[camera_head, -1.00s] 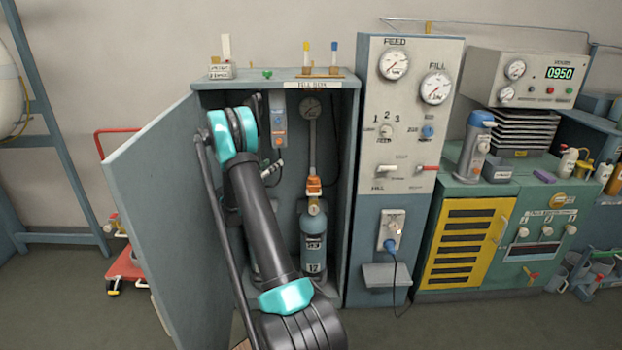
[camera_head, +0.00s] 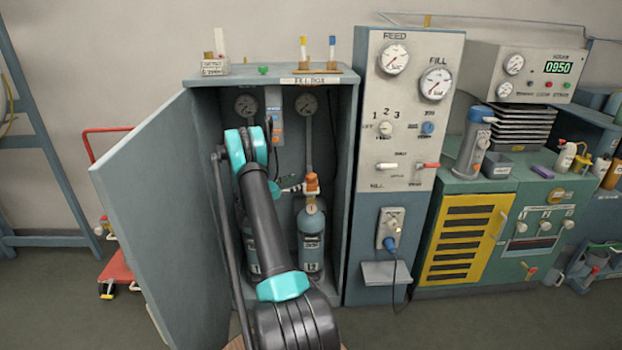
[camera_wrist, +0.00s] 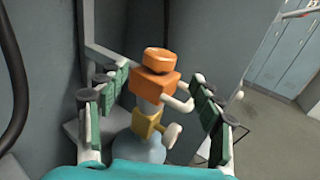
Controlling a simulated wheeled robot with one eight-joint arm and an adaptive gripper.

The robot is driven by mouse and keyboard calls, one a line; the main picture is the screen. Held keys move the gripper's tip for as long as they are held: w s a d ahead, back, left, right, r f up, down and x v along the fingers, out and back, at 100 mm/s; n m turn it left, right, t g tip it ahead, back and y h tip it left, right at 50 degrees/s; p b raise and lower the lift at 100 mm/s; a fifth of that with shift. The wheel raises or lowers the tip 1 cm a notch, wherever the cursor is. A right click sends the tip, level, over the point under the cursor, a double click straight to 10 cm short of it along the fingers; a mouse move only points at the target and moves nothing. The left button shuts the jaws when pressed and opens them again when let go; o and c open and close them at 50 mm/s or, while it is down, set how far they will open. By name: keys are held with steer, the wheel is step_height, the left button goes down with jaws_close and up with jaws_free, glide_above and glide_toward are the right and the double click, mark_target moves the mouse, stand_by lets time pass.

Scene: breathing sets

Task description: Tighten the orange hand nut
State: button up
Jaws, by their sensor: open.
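The orange hand nut (camera_head: 312,181) sits above the right blue cylinder (camera_head: 312,240) inside the open cabinet. In the wrist view an orange round-topped piece (camera_wrist: 156,60) sits on an orange block (camera_wrist: 155,86), with a white neck and a yellow-orange collar (camera_wrist: 148,123) below. My gripper (camera_wrist: 153,88) is open, with green-padded fingers left and right of this orange fitting; I see no clear contact. In the head view my gripper (camera_head: 289,187) shows only partly, just left of the nut, largely behind my arm.
The cabinet door (camera_head: 165,215) stands open at the left. A second cylinder (camera_head: 262,240) stands left of the first, partly behind my arm. The grey gauge panel (camera_head: 405,130) borders the cabinet on the right. Cabinet walls leave little room around the fitting.

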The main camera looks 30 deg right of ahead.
mark_target(311, 177)
steer(key=d, duration=0.8)
steer(key=shift+d, duration=0.15)
steer(key=shift+c, duration=0.6)
steer(key=c, duration=1.1)
